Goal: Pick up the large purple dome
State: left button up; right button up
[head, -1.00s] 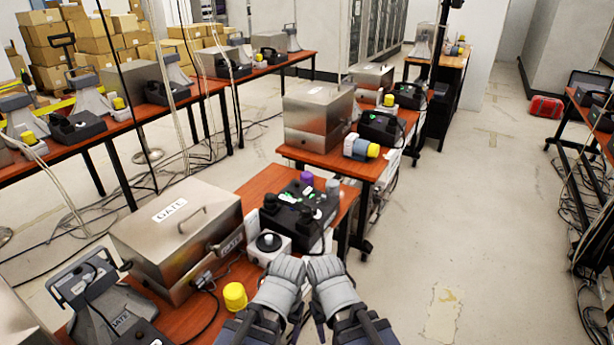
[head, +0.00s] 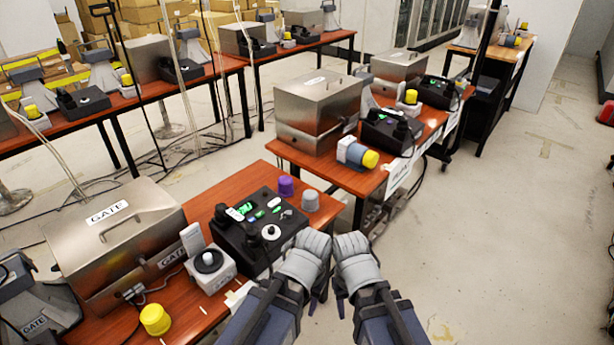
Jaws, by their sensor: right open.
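A purple dome (head: 286,187) stands upright on the near wooden table (head: 225,197), behind the black console and beside a grey dome (head: 310,201). My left gripper (head: 315,248) and my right gripper (head: 351,247) are side by side at the table's right edge, closer to me than the purple dome and apart from it. Both seem empty. The right one is open; the left one's fingers are seen from behind, so its opening does not show.
A white device (head: 209,268), a yellow dome (head: 155,319) and a metal GATE box (head: 115,235) stand to the left. Open floor (head: 480,240) lies on the right.

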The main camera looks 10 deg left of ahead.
aim_at(285, 183)
jog(key=i+l, duration=0.15)
jog(key=l, duration=0.2)
jog(key=i+l, duration=0.2)
jog(key=l, duration=0.15)
jog(key=i+l+u, duration=0.1)
jog(key=l, duration=0.3)
jog(key=i+l, duration=0.25)
jog(key=i+l+u, duration=0.1)
jog(key=l, duration=0.35)
jog(key=i+j, duration=0.2)
jog(key=i, duration=0.3)
